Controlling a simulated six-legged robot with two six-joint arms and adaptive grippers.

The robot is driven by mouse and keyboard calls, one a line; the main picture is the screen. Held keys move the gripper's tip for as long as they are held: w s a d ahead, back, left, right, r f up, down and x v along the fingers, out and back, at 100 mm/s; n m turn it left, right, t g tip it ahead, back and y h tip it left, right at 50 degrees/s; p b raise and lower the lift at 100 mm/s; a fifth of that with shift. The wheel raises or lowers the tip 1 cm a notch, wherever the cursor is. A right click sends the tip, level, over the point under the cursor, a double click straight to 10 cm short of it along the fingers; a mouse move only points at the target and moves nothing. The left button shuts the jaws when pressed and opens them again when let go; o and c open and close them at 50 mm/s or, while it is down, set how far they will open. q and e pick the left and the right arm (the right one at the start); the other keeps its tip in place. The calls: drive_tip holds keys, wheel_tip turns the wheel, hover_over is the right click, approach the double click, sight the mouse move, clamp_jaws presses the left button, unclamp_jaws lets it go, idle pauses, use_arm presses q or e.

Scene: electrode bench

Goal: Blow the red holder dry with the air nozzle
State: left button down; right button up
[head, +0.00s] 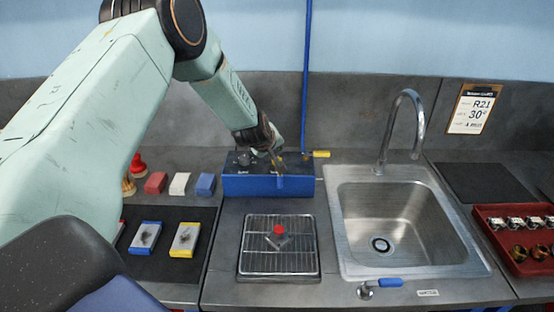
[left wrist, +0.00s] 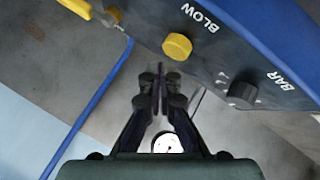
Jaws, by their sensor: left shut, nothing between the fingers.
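The red holder (head: 279,231) sits on a wire rack (head: 255,262) over a tray, in the middle of the bench in the head view. A blue control box (head: 245,187) stands behind the rack. In the left wrist view its panel has a yellow knob (left wrist: 177,46) by the word BLOW and a black knob (left wrist: 243,90) by BAR. The yellow air nozzle (head: 321,154) is at the box's right end, and part shows in the left wrist view (left wrist: 75,7). My left gripper (head: 277,160) is shut and empty at the box, its tips near the yellow knob. My right gripper is out of view.
A blue hose (head: 306,80) runs down the wall behind the box. A sink (head: 395,225) with a tall tap (head: 405,105) lies to the right. Coloured blocks (head: 180,184) and a dark mat (head: 165,265) lie left. A red tray (head: 515,245) stands far right.

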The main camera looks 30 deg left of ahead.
use_arm(q)
drive_tip(key=shift+w+f, duration=0.1)
drive_tip(key=shift+d, duration=0.1)
drive_tip(key=shift+f, duration=0.15)
drive_tip(key=shift+s+f+b, duration=0.15)
drive_tip(key=shift+s+b, duration=0.05)
drive_tip(key=shift+b, duration=0.2)
drive_tip(key=shift+w, duration=0.1)
idle(0.3)
